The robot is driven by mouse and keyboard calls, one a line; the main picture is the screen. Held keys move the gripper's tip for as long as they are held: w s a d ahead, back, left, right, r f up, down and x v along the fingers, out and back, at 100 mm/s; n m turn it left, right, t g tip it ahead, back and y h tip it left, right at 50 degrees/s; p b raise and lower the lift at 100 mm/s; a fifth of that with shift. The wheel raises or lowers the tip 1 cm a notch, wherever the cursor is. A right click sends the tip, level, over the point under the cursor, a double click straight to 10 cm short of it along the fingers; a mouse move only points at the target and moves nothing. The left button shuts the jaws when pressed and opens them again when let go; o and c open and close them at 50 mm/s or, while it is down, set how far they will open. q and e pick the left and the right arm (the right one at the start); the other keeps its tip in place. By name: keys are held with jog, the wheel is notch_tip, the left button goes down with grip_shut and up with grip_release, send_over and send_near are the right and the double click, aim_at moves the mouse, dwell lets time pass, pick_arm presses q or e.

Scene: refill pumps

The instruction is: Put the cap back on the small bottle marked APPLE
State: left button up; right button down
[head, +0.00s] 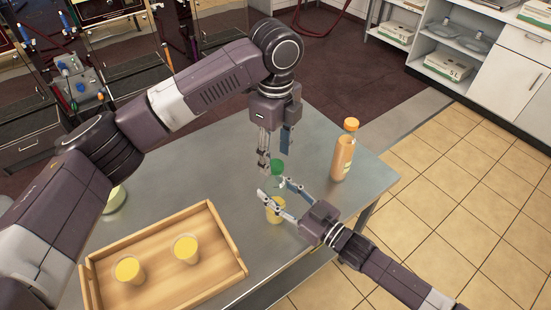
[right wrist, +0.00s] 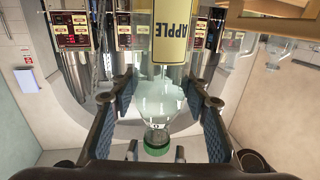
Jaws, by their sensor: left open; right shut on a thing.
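The small bottle (head: 275,211) has a yellow label and a clear shoulder; in the right wrist view its label (right wrist: 172,42) reads APPLE, upside down. The green cap (head: 277,167) is at the top of the bottle's neck, and it also shows at the neck in the right wrist view (right wrist: 157,149). Whether it is screwed tight I cannot tell. My right gripper (head: 273,190) is shut on the bottle. My left gripper (head: 274,161) is open, pointing down from above, its fingertips close around the cap. I cannot tell whether the bottle's base touches the table.
A taller bottle (head: 343,152) with an orange cap stands on the metal table (head: 215,165), right of the grippers. A wooden tray (head: 225,239) with two glasses (head: 130,269) of yellow content sits at the front left. A pale green container (head: 114,201) is partly behind my left arm.

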pick_arm(q)
notch_tip(320, 180, up, 10)
dwell(0.3)
jog(key=shift+f, duration=0.1)
pick_arm(e)
jog(key=c, duration=1)
grip_release()
jog(key=v, duration=1.2)
